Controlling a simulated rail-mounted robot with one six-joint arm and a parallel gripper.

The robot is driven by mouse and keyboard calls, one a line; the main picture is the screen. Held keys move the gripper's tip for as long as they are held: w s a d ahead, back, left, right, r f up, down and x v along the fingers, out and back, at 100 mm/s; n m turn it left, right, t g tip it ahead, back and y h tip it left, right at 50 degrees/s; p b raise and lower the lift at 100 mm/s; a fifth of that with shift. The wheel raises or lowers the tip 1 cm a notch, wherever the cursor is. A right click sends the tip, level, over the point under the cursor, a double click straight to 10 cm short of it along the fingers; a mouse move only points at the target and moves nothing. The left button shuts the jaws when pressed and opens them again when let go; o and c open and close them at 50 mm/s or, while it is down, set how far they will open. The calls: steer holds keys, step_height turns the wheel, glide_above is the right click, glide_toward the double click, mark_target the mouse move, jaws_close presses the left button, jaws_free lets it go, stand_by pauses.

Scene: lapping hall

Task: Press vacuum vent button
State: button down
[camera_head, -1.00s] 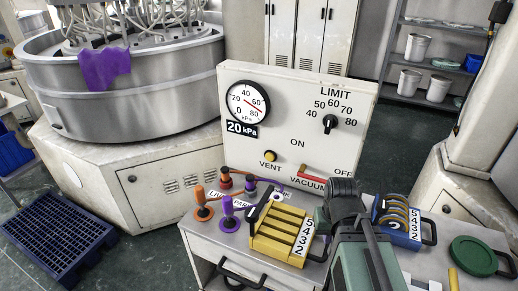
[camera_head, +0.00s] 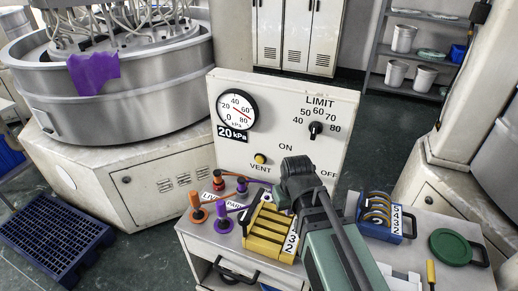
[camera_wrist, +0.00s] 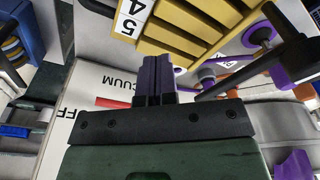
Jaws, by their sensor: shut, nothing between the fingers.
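The vent button (camera_head: 260,158) is a small round yellow button on the white upright panel (camera_head: 225,180), above the word VENT. It is uncovered in the head view, and I do not make it out in the wrist view. In the head view my arm end is in front of the panel's lower part, right of the button, and hides the vacuum lever and my fingertips. In the wrist view my gripper (camera_wrist: 154,75) has its two dark fingers together with nothing between them. The red vacuum lever (camera_wrist: 112,102) shows left of the fingers there.
The panel also bears a pressure gauge (camera_head: 237,110) and a black limit knob (camera_head: 316,128). A yellow slotted rack (camera_head: 267,232), orange and purple handled pieces (camera_head: 222,211) and a blue rack (camera_head: 380,230) stand on the bench below. A green round lid (camera_head: 450,246) lies at right.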

mark_target(259, 161)
steer(key=w+a+r+n+t, duration=0.1)
steer(key=w+a+r+n, duration=0.1)
steer(key=w+a+r+n+t+y+p, duration=0.1)
steer(key=w+a+r+n, duration=0.1)
steer(key=w+a, duration=0.1)
steer(key=w+a+r+n+t+p, duration=0.1)
steer(key=w+a+r, duration=0.1)
steer(key=w+r, duration=0.1)
steer(key=shift+w+a+n+t, duration=0.2)
steer(key=shift+a+n+t, duration=0.1)
steer(key=shift+a+n, duration=0.1)
steer(key=w+n, duration=0.1)
steer(key=w+n+t, duration=0.2)
steer(key=shift+a+r+y+b, duration=0.3)
steer(key=shift+y+b, duration=0.05)
steer(key=shift+y, duration=0.05)
steer(key=w+f+b, duration=0.8)
steer(key=w, duration=0.1)
steer(key=shift+a+f, duration=0.1)
steer(key=shift+a, duration=0.1)
steer(key=shift+w+d, duration=0.1)
steer(key=shift+w, duration=0.1)
